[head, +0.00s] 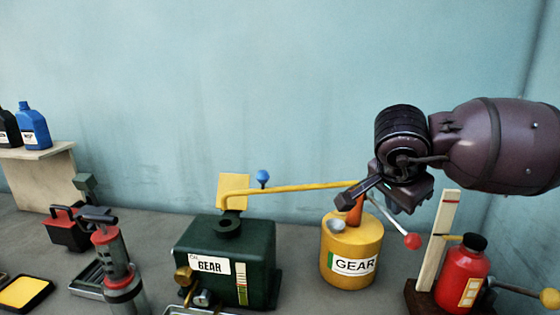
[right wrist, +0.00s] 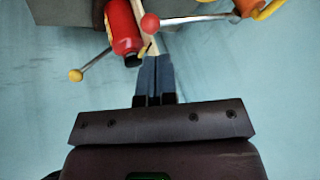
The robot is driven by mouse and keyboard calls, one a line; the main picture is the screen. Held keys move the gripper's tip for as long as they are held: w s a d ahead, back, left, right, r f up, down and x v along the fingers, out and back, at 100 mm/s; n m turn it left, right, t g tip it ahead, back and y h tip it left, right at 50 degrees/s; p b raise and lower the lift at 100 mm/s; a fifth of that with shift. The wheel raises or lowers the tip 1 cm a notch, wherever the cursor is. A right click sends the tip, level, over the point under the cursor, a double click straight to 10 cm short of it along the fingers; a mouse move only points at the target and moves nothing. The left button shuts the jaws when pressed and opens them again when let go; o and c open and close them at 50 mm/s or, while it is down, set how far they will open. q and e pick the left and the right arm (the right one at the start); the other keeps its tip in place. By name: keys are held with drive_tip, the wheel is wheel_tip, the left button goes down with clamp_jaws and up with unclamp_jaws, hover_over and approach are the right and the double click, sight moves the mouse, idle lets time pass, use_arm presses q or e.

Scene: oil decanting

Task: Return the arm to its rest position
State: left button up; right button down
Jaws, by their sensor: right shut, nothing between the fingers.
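My right gripper (head: 356,194) is raised in the upper right of the head view, with its arm coming in from the right edge. It hangs in front of the wall, above the yellow GEAR can (head: 350,255), near the end of the yellow spout arm. In the right wrist view its two fingers (right wrist: 153,78) are together, with nothing between them. Whether it touches the yellow spout cannot be told. My left gripper is not in view.
A green GEAR tank (head: 255,250) stands at centre. A red bottle (head: 465,275) and an upright wooden post (head: 437,240) stand right, near a red-knobbed lever (head: 411,241). A grey-red pump (head: 115,262) stands left. Blue and black bottles sit on a raised shelf (head: 45,152). The wall area above is free.

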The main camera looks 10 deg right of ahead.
drive_tip(key=s+a+f+g+y, duration=0.3)
drive_tip(key=s+a+f+y, duration=0.2)
drive_tip(key=a, duration=0.4)
drive_tip(key=s+a+f+g+y, duration=0.2)
drive_tip(key=s+a+f+y, duration=0.3)
drive_tip(key=a, duration=0.4)
drive_tip(key=s+a+r+m+t+y, duration=0.25)
drive_tip(key=a+r+m+y, duration=0.5)
drive_tip(key=m+y, duration=0.6)
drive_tip(key=w+d+m+t+h, duration=0.5)
drive_tip(key=d+m+t, duration=0.4)
drive_tip(key=m+t, duration=0.85)
drive_tip(key=s+d+f+m+g+h, duration=0.1)
drive_tip(key=d+f+m+g+h, duration=0.2)
drive_tip(key=d+f+m+h, duration=1.2)
drive_tip(key=s+d+f+m+g, duration=0.2)
drive_tip(key=s+f+m+g, duration=0.5)
drive_tip(key=s, duration=0.4)
drive_tip(key=s+d+f+m+g, duration=0.1)
drive_tip(key=s+f+m+g, duration=0.45)
drive_tip(key=s+f, duration=0.45)
drive_tip(key=w+f+n+t, duration=0.1)
drive_tip(key=w+f+t, duration=0.5)
drive_tip(key=f, duration=0.3)
drive_tip(key=shift+w+t, duration=0.4)
drive_tip(key=shift+t, duration=0.25)
